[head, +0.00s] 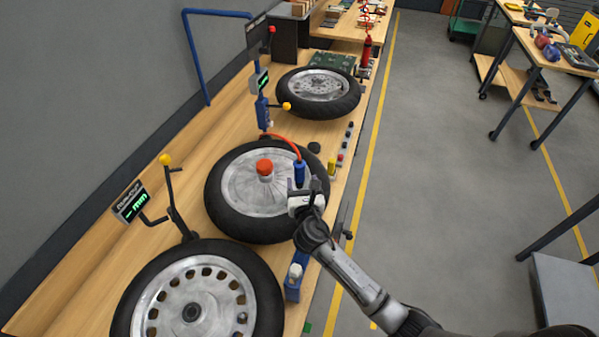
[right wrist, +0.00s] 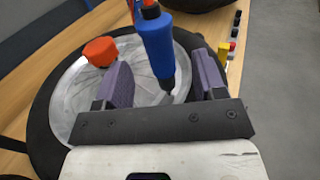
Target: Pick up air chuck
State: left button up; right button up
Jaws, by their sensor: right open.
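The air chuck (head: 299,172), a blue handle on an orange hose (head: 287,141), is at the right side of the middle wheel (head: 232,190). My right gripper (head: 300,190) is right at its lower part. In the right wrist view, the air chuck (right wrist: 158,42) stands between the two purple finger pads of the open right gripper (right wrist: 165,78), its thin metal nozzle pointing down. A gap shows on both sides, so the fingers are not closed on it. The nozzle's tip is hidden behind the gripper's body. My left gripper is not in view.
An orange-red cap (head: 265,167) sits at the middle wheel's hub. Another wheel (head: 190,305) lies nearer and one (head: 318,88) farther along the wooden bench. A blue stand (head: 296,274) with a white top is near the bench's right edge. A gauge (head: 131,202) is at left.

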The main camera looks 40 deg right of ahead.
aim_at(300, 173)
jog(key=shift+x, duration=2.75)
jog(key=shift+c, duration=0.5)
jog(key=c, duration=1)
jog(key=shift+c, duration=0.2)
jog(key=shift+r, duration=0.2)
